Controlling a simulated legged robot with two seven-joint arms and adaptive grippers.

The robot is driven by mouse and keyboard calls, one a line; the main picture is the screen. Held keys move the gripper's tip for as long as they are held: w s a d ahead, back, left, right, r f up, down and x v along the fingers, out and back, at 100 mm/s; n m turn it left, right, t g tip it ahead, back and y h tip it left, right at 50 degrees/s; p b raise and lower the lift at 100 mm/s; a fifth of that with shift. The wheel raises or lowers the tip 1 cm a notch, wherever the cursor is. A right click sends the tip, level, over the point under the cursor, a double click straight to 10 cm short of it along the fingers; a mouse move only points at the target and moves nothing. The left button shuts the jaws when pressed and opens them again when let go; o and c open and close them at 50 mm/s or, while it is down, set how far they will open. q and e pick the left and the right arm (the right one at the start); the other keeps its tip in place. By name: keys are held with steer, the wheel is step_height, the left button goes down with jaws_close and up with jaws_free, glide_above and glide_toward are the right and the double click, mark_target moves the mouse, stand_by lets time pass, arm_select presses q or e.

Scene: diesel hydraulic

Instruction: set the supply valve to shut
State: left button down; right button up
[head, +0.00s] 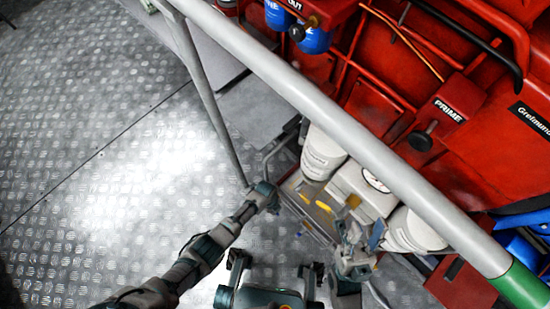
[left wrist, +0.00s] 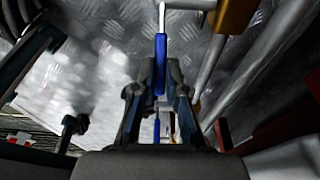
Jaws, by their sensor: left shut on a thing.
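In the left wrist view a narrow blue lever handle (left wrist: 161,65) runs upright, with its top end by a pale pipe fitting. My left gripper (left wrist: 160,95) is shut on the blue handle's near end. In the head view my left arm reaches from the lower left to the railing post, and its fingers are too small to make out. My right gripper (head: 356,240) is in front of the white canisters, and its jaw gap is unclear. I cannot tell which label, if any, marks the supply valve.
A thick grey railing (head: 330,115) crosses above the work area. White canisters (head: 322,152) and a round gauge (head: 376,181) stand below it, with yellow handles (head: 323,206) nearby. Red machinery (head: 440,160) fills the right. Open tread-plate floor (head: 90,130) lies left.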

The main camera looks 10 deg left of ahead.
arm_select(q)
steer(key=shift+w+a+r, duration=0.1)
steer(key=shift+w+a, duration=0.35)
steer(key=shift+a, duration=0.05)
steer(key=c, duration=1.2)
jaws_free()
steer(key=shift+s+d, duration=0.1)
steer(key=shift+d, duration=0.05)
step_height(320, 180, up, 11)
steer(key=w+a, duration=0.1)
steer(key=a, duration=0.1)
steer(key=shift+w+r, duration=0.2)
steer(key=shift+w, duration=0.1)
steer(key=shift+a, duration=0.1)
